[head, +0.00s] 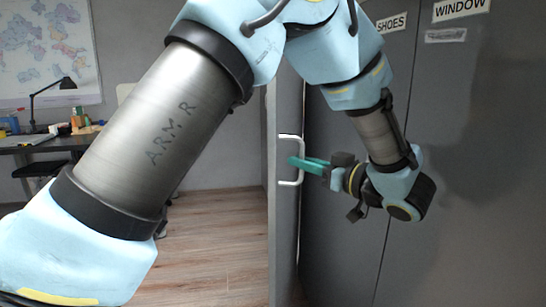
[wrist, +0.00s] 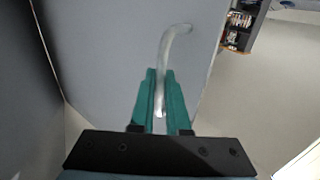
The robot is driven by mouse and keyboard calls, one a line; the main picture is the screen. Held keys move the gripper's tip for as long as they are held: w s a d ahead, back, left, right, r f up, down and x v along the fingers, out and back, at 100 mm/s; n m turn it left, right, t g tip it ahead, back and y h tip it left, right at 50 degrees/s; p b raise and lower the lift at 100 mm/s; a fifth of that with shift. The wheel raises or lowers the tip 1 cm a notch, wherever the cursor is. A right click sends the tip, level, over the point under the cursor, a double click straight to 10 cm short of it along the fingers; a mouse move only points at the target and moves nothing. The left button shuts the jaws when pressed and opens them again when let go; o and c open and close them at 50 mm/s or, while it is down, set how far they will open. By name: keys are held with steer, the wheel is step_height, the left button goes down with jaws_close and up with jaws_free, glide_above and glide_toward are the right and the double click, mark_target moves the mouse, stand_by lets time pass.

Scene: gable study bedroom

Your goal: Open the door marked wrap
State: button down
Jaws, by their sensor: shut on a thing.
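A grey door (head: 284,225) with a pale D-shaped handle (head: 299,160) shows as a narrow panel in the middle of the head view. It seems to stand swung out, at an angle to the dark cabinet fronts beside it. I see no "wrap" label on it; my arm covers its upper part. My gripper (head: 294,162) has teal fingers at the middle of the handle. In the wrist view the fingers (wrist: 161,98) are shut around the handle (wrist: 168,50), and the door face (wrist: 115,50) fills the middle.
Dark cabinet fronts marked SHOES (head: 391,23) and WINDOW (head: 461,9) stand at the right. A desk (head: 45,143) with a lamp (head: 45,95) is at the far left. Wooden floor (head: 215,230) lies clear left of the door. A bookshelf (wrist: 241,25) shows in the wrist view.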

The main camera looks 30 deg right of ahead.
steer(key=shift+s+d+r, duration=0.1)
steer(key=shift+s+d, duration=0.35)
steer(key=shift+d, duration=0.35)
steer(key=c, duration=0.9)
jaws_free()
